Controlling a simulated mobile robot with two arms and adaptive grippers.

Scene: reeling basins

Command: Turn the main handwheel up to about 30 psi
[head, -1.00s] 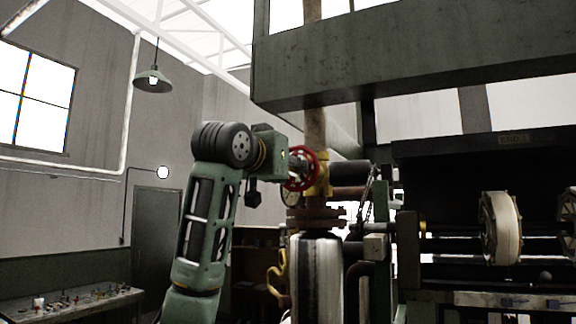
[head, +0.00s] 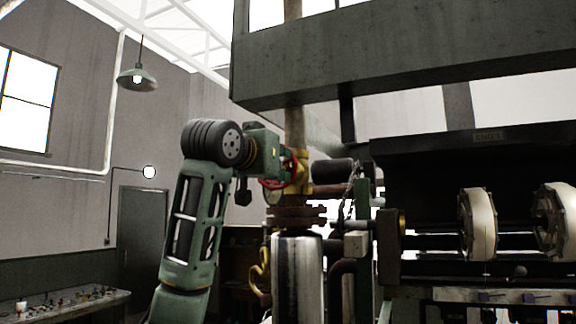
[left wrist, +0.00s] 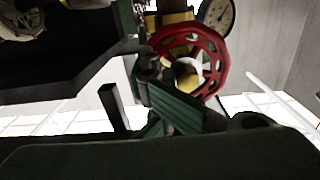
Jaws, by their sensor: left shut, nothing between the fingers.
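The red handwheel (head: 294,166) sits on a brass-yellow valve (head: 303,181) on the vertical pipe, partly hidden behind my left gripper (head: 282,158). In the left wrist view the red handwheel (left wrist: 216,50) shows its rim with holes and a pale hub. My left gripper (left wrist: 150,66) is shut with nothing between its fingers, close against the wheel's near side; I cannot tell if it touches. A round gauge (left wrist: 217,15) with a pale dial is beside the wheel; its reading is too small to tell. My right gripper is not in view.
A machine with white reels (head: 478,224) stands at the right. A large green beam (head: 400,60) hangs above.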

